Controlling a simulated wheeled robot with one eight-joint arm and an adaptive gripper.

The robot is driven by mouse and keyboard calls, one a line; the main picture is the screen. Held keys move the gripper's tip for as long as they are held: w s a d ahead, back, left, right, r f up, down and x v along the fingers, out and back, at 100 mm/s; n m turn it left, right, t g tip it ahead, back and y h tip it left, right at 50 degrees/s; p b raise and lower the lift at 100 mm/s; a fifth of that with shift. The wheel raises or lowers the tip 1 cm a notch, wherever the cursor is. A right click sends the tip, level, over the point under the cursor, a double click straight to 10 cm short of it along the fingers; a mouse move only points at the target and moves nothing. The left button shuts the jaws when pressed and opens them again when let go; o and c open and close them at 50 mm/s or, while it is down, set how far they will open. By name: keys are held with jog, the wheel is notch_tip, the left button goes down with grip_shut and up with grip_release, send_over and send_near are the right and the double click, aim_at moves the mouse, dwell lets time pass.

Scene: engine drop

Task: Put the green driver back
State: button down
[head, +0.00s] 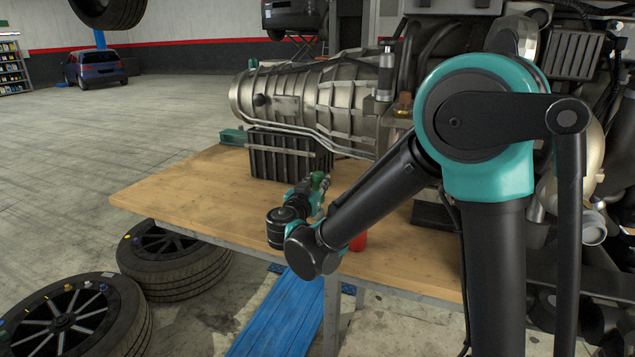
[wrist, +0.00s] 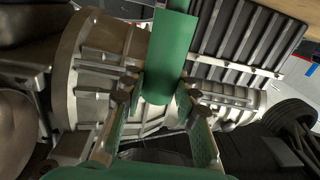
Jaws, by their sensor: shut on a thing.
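The green driver (wrist: 172,50) shows in the wrist view as a smooth green cylinder at top centre, its upper part running out of the picture. My gripper (wrist: 160,98) is shut on it, with one finger on each side of its rounded lower end. In the head view the driver (head: 319,180) is a small green shape at my gripper (head: 322,188), above the wooden workbench (head: 190,196) and just in front of the black ribbed box. The rest of the driver is hidden or too small to make out. I cannot identify its storage place.
The black ribbed box (head: 275,155) stands on the bench below the large metal gearbox (head: 300,95). The engine fills the right side. A red object (head: 358,242) is partly hidden behind my arm. Tyres (head: 170,262) lie on the floor at left. The bench's left end is clear.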

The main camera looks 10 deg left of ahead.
jog(key=c, duration=1.2)
grip_release()
jog(key=shift+f, duration=0.1)
jog(key=shift+o, duration=0.2)
jog(key=shift+s+f, duration=0.1)
